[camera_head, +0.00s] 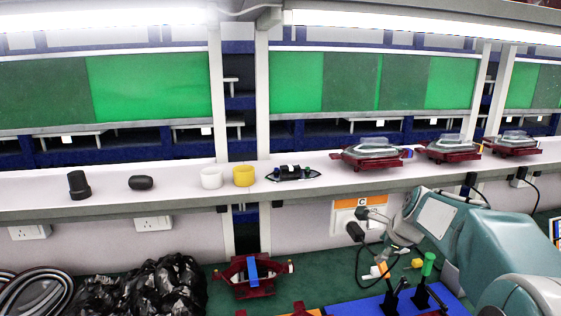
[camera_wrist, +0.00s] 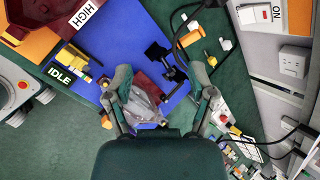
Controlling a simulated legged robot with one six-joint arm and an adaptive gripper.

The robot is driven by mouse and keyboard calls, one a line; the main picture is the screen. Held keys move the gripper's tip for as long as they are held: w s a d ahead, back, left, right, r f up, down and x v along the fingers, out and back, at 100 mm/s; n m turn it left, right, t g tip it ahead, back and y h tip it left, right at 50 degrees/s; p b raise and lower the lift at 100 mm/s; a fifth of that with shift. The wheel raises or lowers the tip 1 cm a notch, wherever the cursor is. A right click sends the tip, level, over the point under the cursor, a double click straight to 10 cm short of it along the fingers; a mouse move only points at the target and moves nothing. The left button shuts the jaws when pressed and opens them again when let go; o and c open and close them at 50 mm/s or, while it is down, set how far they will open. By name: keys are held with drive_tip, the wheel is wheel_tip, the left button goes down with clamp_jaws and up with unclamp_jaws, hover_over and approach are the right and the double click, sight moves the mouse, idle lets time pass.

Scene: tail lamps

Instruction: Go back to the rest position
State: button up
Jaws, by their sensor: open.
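In the wrist view my gripper (camera_wrist: 162,78) is open, its two fingers spread apart. Between and beyond the fingers, a tail lamp (camera_wrist: 142,102) with a clear cover and dark red base lies on a blue mat (camera_wrist: 182,99). I cannot tell how far below the fingers it is, and nothing is seen gripped. In the head view my teal arm (camera_head: 468,238) reaches in from the right over the lower table; its fingers are hard to make out there. Several tail lamps (camera_head: 371,152) stand on the white shelf at the right.
The white shelf (camera_head: 110,188) also holds a yellow cup (camera_head: 243,176), a white cup (camera_head: 211,178) and dark parts. A red fixture (camera_head: 252,284) and black bags (camera_head: 160,285) lie below. Tools with green handles (camera_head: 428,264), cables and wall sockets are near my arm.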

drive_tip(key=s+a+n, duration=0.3)
drive_tip(key=s+n, duration=0.4)
drive_tip(key=s, duration=0.3)
drive_tip(key=s+a+n+h, duration=0.1)
drive_tip(key=s+a+n, duration=0.2)
drive_tip(key=s+n, duration=0.5)
drive_tip(key=s+a+n, duration=0.3)
drive_tip(key=s+n, duration=0.4)
drive_tip(key=s, duration=0.6)
drive_tip(key=shift+s+f+g, duration=0.15)
drive_tip(key=shift+g, duration=0.25)
